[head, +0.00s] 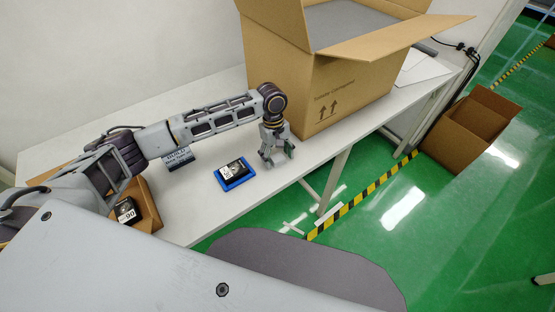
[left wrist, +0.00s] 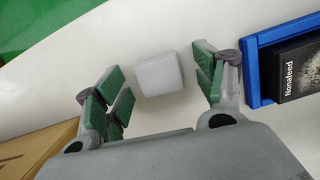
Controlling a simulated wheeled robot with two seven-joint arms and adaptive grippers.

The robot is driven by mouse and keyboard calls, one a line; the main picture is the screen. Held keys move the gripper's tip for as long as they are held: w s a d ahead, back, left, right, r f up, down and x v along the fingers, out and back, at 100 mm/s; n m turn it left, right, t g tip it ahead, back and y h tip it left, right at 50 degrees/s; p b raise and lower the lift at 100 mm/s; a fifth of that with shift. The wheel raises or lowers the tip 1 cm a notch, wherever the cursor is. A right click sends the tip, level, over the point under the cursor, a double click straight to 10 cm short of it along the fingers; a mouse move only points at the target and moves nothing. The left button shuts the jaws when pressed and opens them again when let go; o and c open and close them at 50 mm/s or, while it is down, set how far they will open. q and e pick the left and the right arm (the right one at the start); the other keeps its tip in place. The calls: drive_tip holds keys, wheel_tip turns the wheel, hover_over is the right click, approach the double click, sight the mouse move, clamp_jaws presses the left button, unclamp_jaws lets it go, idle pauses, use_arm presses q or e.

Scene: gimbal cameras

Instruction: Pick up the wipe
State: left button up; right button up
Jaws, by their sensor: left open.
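A small pale grey block with rounded corners, which I take to be the wipe (left wrist: 159,74), lies on the white table in the left wrist view. My left gripper (left wrist: 165,88) is open, with its green-padded fingers on either side of the block and a gap to each. In the head view my left gripper (head: 278,158) points down at the table near its front edge, beside the large cardboard box. I cannot make out the block in the head view; the gripper likely hides it. My right gripper is not in view.
A blue tray (head: 238,184) with a black box (head: 231,170) lies left of the gripper. The large open carton (head: 345,90) stands close behind to the right. A smaller carton (head: 149,207) and a dark labelled package (head: 179,158) are further left. Another carton (head: 470,130) sits on the floor.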

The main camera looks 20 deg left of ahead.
sight(277, 157)
use_arm(q)
drive_tip(key=shift+c, duration=0.2)
drive_tip(key=c, duration=0.8)
drive_tip(key=shift+r, duration=0.1)
drive_tip(key=shift+c, duration=0.2)
wheel_tip(277, 157, up, 10)
idle(0.3)
drive_tip(key=shift+o, duration=0.2)
drive_tip(key=shift+c, duration=0.8)
drive_tip(key=shift+p, duration=0.35)
